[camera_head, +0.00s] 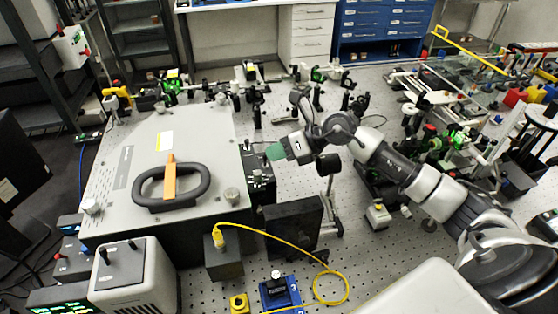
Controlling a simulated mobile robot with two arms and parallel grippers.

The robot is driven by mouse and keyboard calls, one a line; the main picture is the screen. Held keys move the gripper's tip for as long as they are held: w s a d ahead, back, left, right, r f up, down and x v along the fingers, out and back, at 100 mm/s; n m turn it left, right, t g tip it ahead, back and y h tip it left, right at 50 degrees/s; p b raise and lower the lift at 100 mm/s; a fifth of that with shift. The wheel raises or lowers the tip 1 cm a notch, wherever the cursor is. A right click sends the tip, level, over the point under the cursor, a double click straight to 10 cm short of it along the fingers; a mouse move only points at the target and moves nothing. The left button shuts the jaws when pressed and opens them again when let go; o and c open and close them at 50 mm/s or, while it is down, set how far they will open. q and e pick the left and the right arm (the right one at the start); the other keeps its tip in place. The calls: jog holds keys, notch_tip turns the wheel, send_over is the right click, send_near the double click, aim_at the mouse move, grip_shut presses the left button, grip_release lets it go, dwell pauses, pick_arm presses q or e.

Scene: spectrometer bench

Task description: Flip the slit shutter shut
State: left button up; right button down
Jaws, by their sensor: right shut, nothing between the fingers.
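The spectrometer (130,165) is a large pale box on the left half of the bench, with a black handle and an orange strip on its lid. A dark slit assembly (262,178) with small knobs sits on its right side. I cannot make out the shutter flap or its position at this size. My right gripper (277,152), with a green patch at its tip, reaches in from the right. It is shut and empty, just above and beside the slit assembly; I cannot tell whether it touches. My left gripper is out of view.
A black panel (293,226) stands in front of the slit side. A yellow cable (290,243) loops over the perforated bench from a dark box (223,258). Optics on posts line the back; more crowd the right. Open bench lies right of the panel.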

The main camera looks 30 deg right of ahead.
jog(key=shift+w+m+g, duration=0.35)
jog(key=shift+m+g, duration=0.15)
jog(key=shift+g, duration=0.2)
dwell(1.1)
jog(key=shift+w+d, duration=0.1)
dwell(0.5)
jog(key=shift+w, duration=0.25)
dwell(1.1)
jog(key=shift+r+p, duration=0.45)
jog(key=shift+r, duration=0.35)
jog(key=shift+d, duration=0.1)
